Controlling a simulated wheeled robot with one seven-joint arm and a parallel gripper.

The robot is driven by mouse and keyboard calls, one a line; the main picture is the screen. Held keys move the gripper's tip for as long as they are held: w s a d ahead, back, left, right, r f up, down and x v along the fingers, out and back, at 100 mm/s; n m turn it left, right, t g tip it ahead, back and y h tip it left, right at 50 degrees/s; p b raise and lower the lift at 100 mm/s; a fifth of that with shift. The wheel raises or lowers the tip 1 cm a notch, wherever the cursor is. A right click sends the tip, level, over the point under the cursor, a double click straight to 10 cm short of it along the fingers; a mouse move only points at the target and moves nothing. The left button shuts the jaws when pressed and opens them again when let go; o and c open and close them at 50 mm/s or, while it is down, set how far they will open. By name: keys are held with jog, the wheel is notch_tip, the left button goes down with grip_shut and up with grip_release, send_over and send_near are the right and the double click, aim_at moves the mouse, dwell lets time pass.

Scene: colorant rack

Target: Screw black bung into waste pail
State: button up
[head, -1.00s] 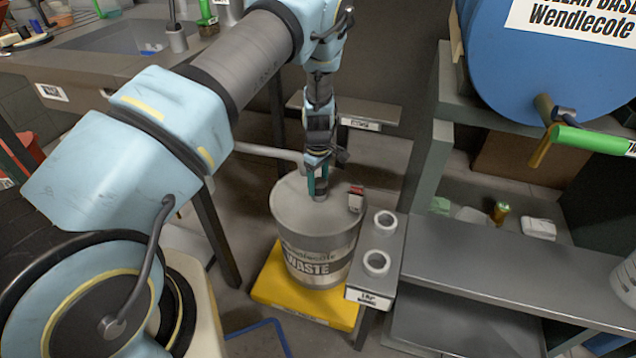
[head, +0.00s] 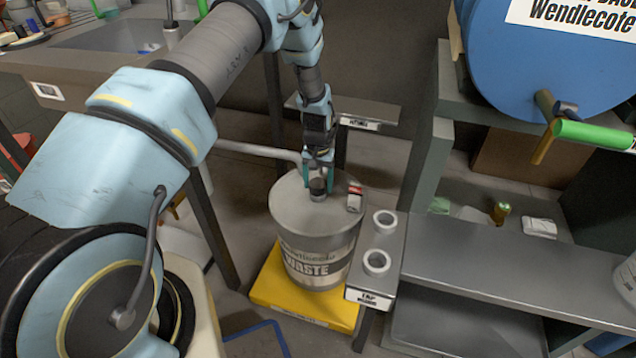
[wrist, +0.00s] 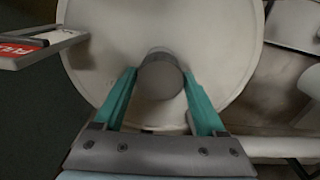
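The waste pail (head: 315,240) is a grey drum with a "WASTE" label, standing upright on a yellow base.
A red and white tag (head: 355,198) stands at the lid's right edge. A small stand (head: 386,250) with two white rings is right of the pail. A grey shelf (head: 490,270) and a blue drum (head: 550,60) lie further right. A bench with a sink (head: 110,38) is at left.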

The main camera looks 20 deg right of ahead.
jog(key=shift+o, duration=0.8)
jog(key=n, duration=1)
jog(key=shift+a, duration=0.1)
jog(key=n, duration=0.3)
jog(key=shift+a+n+p, duration=0.1)
jog(key=shift+n+p, duration=0.3)
